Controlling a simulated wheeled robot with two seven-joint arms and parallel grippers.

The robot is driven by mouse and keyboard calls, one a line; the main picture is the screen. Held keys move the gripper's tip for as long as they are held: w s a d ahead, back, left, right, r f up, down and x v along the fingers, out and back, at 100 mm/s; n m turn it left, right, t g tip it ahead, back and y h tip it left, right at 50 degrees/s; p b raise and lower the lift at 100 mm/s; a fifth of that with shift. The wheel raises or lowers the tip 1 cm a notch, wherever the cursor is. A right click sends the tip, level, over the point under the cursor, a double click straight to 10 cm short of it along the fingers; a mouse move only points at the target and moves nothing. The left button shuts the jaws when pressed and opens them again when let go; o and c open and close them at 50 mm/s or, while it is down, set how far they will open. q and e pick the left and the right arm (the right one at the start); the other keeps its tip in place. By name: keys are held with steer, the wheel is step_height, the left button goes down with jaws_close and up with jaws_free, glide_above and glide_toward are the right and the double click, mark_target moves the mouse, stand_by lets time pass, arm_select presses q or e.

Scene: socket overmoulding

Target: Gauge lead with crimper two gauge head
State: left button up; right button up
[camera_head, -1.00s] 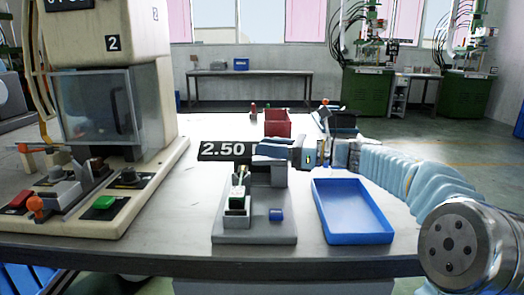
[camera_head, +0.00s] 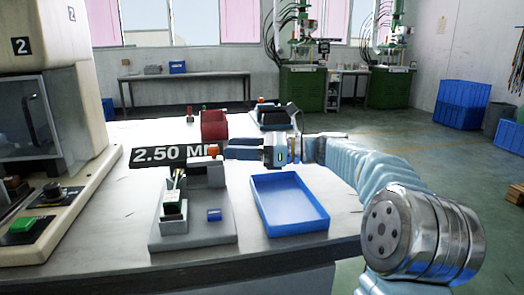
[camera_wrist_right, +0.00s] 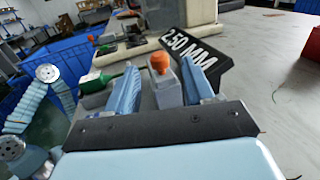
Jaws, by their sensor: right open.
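The gauge stand (camera_head: 193,232) is a grey base on the table, with an upright grey block topped by an orange knob (camera_head: 213,150). My right gripper (camera_head: 226,148) is beside the knob, pointing left. In the right wrist view its two blue fingers (camera_wrist_right: 160,85) are apart, with the orange knob (camera_wrist_right: 160,63) and its grey block showing between them; contact cannot be told. My left gripper is out of view.
An empty blue tray (camera_head: 290,228) sits right of the stand. A red bin (camera_head: 214,125) and a dark bin (camera_head: 273,118) stand farther back. The machine marked 2 (camera_head: 45,130) fills the left side. The table between machine and stand is clear.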

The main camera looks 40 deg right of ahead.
steer(key=v, duration=0.6)
steer(key=shift+s+d, duration=0.2)
